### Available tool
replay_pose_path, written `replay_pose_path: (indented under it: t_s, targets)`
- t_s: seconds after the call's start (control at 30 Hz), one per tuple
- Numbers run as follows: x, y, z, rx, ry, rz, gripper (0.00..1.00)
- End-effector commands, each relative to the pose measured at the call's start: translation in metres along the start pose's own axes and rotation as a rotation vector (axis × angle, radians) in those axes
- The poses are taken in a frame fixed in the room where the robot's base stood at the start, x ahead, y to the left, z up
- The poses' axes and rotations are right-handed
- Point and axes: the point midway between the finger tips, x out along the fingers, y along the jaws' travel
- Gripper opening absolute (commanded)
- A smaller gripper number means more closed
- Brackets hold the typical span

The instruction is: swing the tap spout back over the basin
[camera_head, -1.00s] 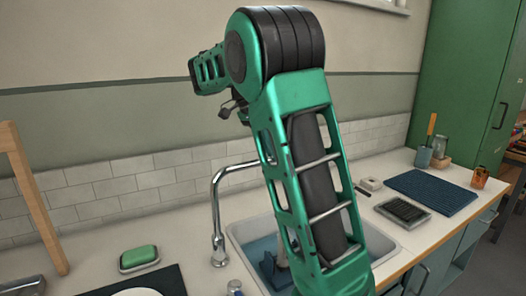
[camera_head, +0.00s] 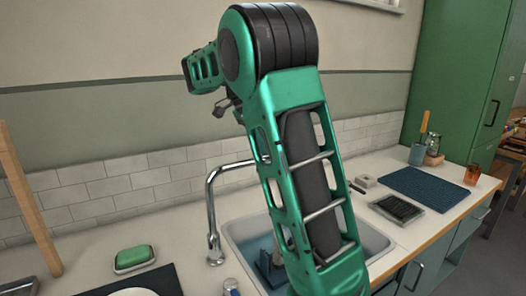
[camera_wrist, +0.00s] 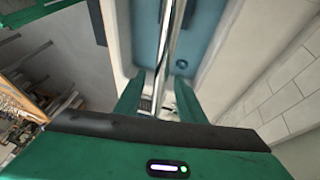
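The chrome tap (camera_head: 211,215) rises from the counter at the basin's left. Its spout bends at the top and runs right, behind my arm, so its end is hidden in the head view. The basin (camera_head: 235,257) is white-rimmed with a blue inside, partly covered by my arm. In the wrist view the spout (camera_wrist: 167,45) runs as a bright bar down between the two green fingers of my gripper (camera_wrist: 157,98), across the blue basin floor. The fingers stand apart, with gaps beside the spout; I cannot tell whether either touches it. In the head view my gripper is mostly hidden.
A dark tray (camera_head: 397,209), a blue mat (camera_head: 428,188), a cup with a brush (camera_head: 417,154) and an orange jar (camera_head: 472,174) stand right of the basin. A wooden post (camera_head: 30,215) rises at left.

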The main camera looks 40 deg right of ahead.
Motion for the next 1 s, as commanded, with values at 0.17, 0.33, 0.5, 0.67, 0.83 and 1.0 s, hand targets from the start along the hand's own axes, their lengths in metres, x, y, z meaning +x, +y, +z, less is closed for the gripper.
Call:
replay_pose_path:
  t_s: [0.17,0.33,0.5,0.67,0.83,1.0]
  targets:
    - [-0.006,-0.001,0.000,0.000,0.001,0.003,0.36]
    - [-0.024,-0.002,0.001,0.000,0.004,-0.001,0.36]
    - [-0.030,-0.002,0.000,0.000,-0.003,0.009,0.36]
    - [-0.038,-0.002,0.000,0.001,-0.002,0.009,0.36]
    - [-0.050,-0.002,0.001,-0.001,0.003,0.001,0.36]
    - [-0.056,-0.003,-0.001,0.001,-0.001,0.006,0.36]
